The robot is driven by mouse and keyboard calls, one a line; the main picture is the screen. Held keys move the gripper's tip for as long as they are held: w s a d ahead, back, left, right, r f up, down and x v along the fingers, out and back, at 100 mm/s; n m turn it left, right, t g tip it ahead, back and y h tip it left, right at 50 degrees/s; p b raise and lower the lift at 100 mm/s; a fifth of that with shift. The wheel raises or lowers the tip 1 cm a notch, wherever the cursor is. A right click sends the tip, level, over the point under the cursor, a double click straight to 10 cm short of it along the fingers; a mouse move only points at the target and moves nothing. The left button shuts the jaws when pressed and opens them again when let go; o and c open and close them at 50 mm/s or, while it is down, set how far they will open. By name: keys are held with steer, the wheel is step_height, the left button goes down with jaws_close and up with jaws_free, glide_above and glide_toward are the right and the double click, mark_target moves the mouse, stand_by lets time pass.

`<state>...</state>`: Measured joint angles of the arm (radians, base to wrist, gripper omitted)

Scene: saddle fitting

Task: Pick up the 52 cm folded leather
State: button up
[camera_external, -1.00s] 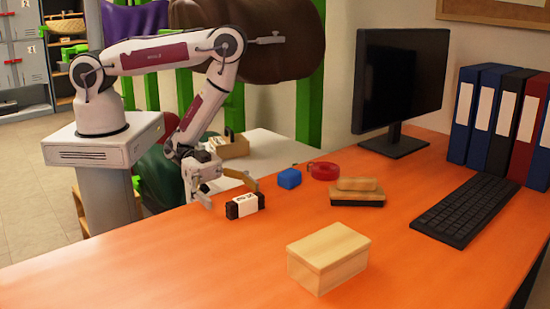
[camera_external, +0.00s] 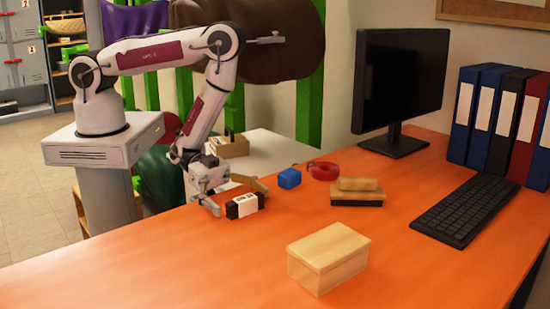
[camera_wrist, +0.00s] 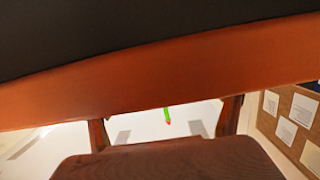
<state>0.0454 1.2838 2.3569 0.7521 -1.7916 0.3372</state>
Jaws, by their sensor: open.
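A small black bundle with a white label band (camera_external: 243,206) lies on the orange table near its left edge in the external view. It looks like the folded leather, but the label is too small to read. My gripper (camera_external: 229,197) is open, low over the table edge, just left of and behind the bundle. One fingertip is close to the bundle's left end; I cannot tell whether it touches. A curved tan piece shows just behind the bundle, and I cannot tell if it is part of the gripper. The wrist view does not clearly show the bundle or the fingers.
A blue block (camera_external: 289,178), a red ring (camera_external: 324,171) and a wood-backed brush (camera_external: 357,192) are behind and right of the bundle. A wooden box (camera_external: 329,257) stands in front. A keyboard (camera_external: 465,210) and monitor (camera_external: 400,85) are farther right. The table's front left is clear.

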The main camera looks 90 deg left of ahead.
steer(key=shift+x, duration=1)
steer(key=c, duration=1.3)
